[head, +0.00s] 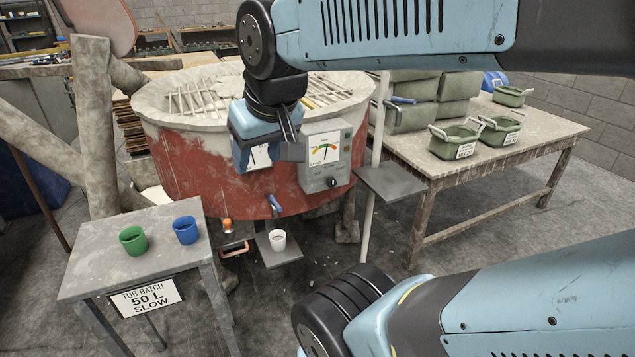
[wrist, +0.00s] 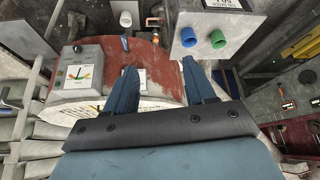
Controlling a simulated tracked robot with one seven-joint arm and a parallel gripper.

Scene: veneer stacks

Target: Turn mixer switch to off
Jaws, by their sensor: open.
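The mixer is a round red tub (head: 190,168) with a pale rim. A grey control box (head: 322,150) is mounted on its front, with a coloured LOAD gauge on top. The switch, a dark round knob (head: 333,181), is low on the box, with OFF lettering to its upper left. Its exact pointing is too small to tell. My gripper (head: 266,152) is open and empty, left of the box and apart from the knob. In the wrist view, my gripper (wrist: 161,78) has spread fingers over the tub; the control box (wrist: 80,75) and knob (wrist: 77,48) are at left.
A small table (head: 95,245) with a green cup (head: 133,240) and blue cup (head: 186,230) stands front left. A white cup (head: 277,240) sits on a low shelf below the tub. A grey plate (head: 391,183) on a post is right of the box. Green bins (head: 455,141) stand on the right table.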

